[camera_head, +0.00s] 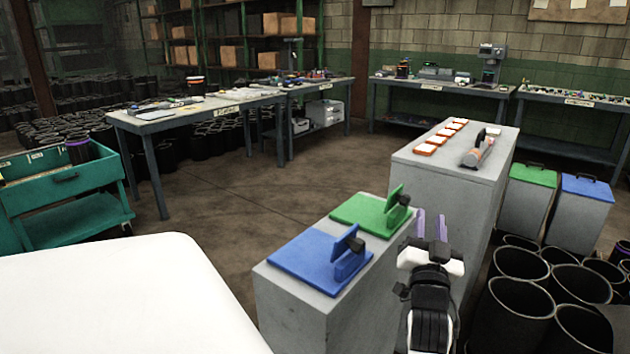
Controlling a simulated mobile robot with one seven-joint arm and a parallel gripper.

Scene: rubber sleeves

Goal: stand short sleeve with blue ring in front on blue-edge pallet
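My gripper (432,226) is right of the green plate, with two purple fingers pointing up and a gap between them; nothing shows between them. Black sleeves (515,296) stand upright, open end up, on the floor at the lower right. I cannot make out a blue ring on any of them. No pallet with a blue edge is clearly visible. A blue plate (300,262) with an upright blue and black bracket lies on the near grey block.
A green plate (364,212) with a bracket lies behind the blue one. A taller grey block (445,172) holds orange-edged trays and a cylindrical item. Green-lidded (527,205) and blue-lidded (580,212) bins stand right. A teal cart (60,195) is left. Mid-floor is clear.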

